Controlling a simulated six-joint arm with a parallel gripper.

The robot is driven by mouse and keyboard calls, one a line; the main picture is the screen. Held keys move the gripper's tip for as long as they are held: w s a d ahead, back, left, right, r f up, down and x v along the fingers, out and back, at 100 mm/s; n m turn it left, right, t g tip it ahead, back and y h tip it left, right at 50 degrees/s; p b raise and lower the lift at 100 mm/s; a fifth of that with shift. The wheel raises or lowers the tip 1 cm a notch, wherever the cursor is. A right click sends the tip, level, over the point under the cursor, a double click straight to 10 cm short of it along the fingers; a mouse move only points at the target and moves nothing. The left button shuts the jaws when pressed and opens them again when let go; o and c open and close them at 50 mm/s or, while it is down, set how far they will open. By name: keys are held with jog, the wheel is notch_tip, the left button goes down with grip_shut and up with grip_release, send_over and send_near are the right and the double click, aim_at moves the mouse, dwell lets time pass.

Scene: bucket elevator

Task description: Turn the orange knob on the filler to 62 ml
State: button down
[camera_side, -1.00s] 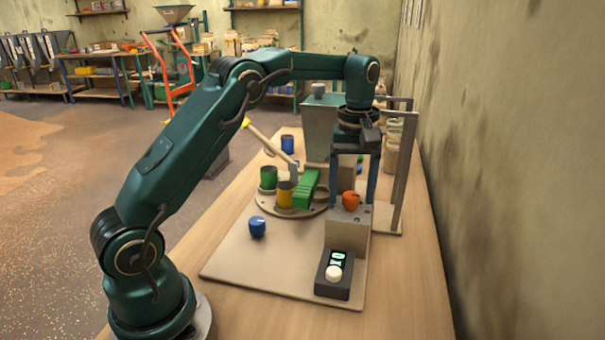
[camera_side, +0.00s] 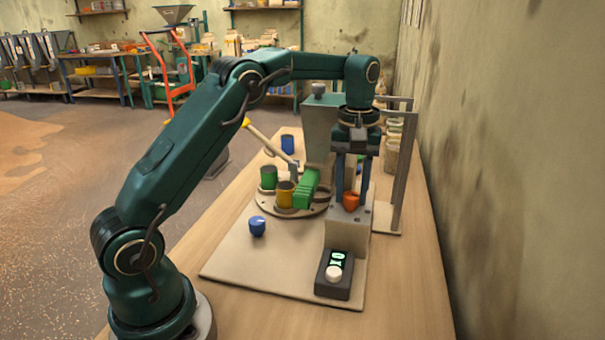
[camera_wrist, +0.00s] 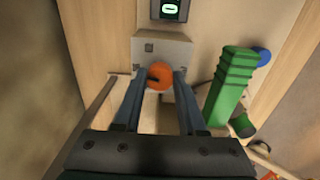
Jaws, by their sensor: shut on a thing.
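The orange knob (camera_side: 351,201) sits on top of the grey filler block (camera_side: 346,228). My gripper (camera_side: 350,190) points straight down over it and is shut on the knob, with a finger on either side. In the wrist view the orange knob (camera_wrist: 159,76) lies between the two fingertips, with a dark mark on its top. A small black display box (camera_side: 338,274) with a white button stands in front of the filler block. Its lit characters are too small to read surely as a volume.
A round turntable with green and yellow cups (camera_side: 286,194) and a green block (camera_side: 307,188) stands left of the filler. A blue knob (camera_side: 257,226) is on the base plate. A grey upright frame (camera_side: 403,170) stands close on the right, near the wall.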

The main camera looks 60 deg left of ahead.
aim_at(351, 195)
jog(key=m, duration=0.4)
jog(key=shift+m, duration=0.3)
jog(key=m, duration=0.4)
jog(key=shift+a+m, duration=0.1)
jog(key=shift+m, duration=0.2)
jog(key=shift+r, duration=0.1)
jog(key=shift+c, duration=2.4)
grip_release()
jog(key=shift+r, duration=2.5)
